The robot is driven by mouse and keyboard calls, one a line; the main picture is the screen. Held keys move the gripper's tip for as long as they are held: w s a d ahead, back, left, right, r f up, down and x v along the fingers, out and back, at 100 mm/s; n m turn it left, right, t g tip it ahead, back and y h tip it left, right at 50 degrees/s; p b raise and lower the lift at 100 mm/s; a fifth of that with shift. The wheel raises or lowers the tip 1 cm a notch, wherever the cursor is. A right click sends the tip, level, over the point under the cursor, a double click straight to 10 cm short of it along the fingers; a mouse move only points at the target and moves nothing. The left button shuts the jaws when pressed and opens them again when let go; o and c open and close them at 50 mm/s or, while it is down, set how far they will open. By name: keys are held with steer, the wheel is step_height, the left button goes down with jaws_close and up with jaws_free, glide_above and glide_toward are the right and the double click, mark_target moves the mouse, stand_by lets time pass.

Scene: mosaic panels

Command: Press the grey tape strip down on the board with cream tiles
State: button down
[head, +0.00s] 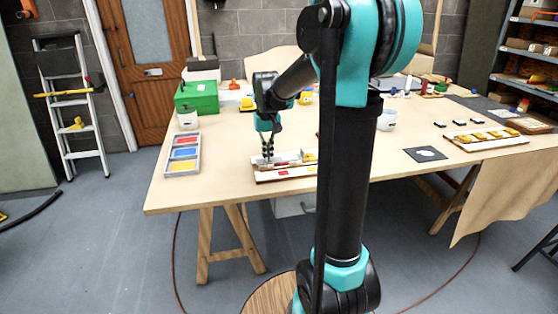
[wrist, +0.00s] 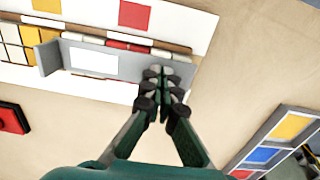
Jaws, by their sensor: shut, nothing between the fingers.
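The board (head: 262,179) lies near the table's front edge; its white surface (wrist: 195,22) also shows in the wrist view. A row of cream and red tiles (wrist: 139,47) runs along it, with yellow and cream tiles at the left. A grey strip (wrist: 130,68) lies along this row, with a white patch on it and a raised-looking left end. My gripper (head: 267,158) points down at the board. In the wrist view its closed fingertips (wrist: 166,76) are over the right end of the strip and hide part of it. I cannot tell whether they touch it.
A tray with yellow, blue and red compartments (head: 169,167) stands left of the board. A red block (wrist: 12,118) lies near the board. A green box (head: 197,97) is behind. A dark mat (head: 414,153) and another board (head: 513,143) are at the right. My arm hides the middle table.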

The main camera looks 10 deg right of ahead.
step_height(320, 180, up, 8)
stand_by(1.0)
